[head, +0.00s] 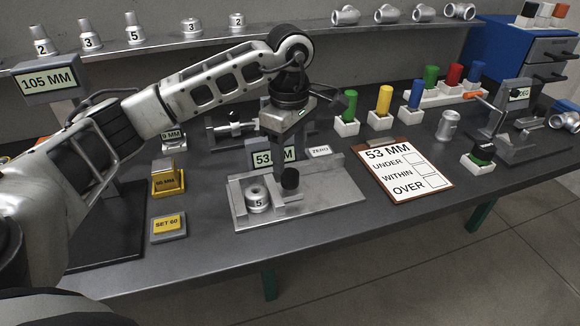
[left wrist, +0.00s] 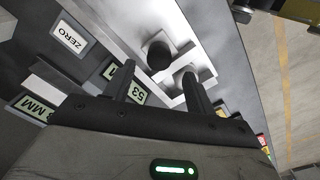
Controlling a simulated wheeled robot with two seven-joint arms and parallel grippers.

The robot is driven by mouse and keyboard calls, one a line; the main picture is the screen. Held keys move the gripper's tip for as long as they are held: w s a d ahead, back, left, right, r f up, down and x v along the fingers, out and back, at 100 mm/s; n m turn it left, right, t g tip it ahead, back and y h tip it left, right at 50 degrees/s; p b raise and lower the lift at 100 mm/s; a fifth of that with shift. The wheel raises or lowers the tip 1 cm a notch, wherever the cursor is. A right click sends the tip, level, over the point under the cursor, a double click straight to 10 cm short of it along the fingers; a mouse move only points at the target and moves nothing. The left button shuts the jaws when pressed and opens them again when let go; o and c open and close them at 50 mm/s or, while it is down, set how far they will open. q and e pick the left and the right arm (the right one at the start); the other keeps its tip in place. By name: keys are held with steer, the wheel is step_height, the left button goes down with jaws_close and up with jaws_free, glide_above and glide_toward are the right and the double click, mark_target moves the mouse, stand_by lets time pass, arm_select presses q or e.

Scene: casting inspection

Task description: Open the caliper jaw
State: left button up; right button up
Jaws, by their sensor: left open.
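The caliper is a flat silver plate (head: 325,205) with a sliding jaw carrying a black knob (head: 290,178) and a display (head: 262,158) reading 53, partly hidden by my arm. A silver casting marked 5 (head: 258,198) stands on the plate, left of the knob. My left gripper (head: 288,145) is open and empty, pointing down above and behind the knob. In the left wrist view the knob (left wrist: 158,55) shows beyond and between the two fingers (left wrist: 160,88), apart from them. My right gripper is not in view.
Yellow SET 60 block (head: 168,225) is at left. Red, yellow, blue and green cylinders stand behind right. The table front is clear.

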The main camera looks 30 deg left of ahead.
mark_target(290, 173)
arm_select(q)
steer(key=shift+f, duration=2.25)
steer(key=shift+c, duration=0.4)
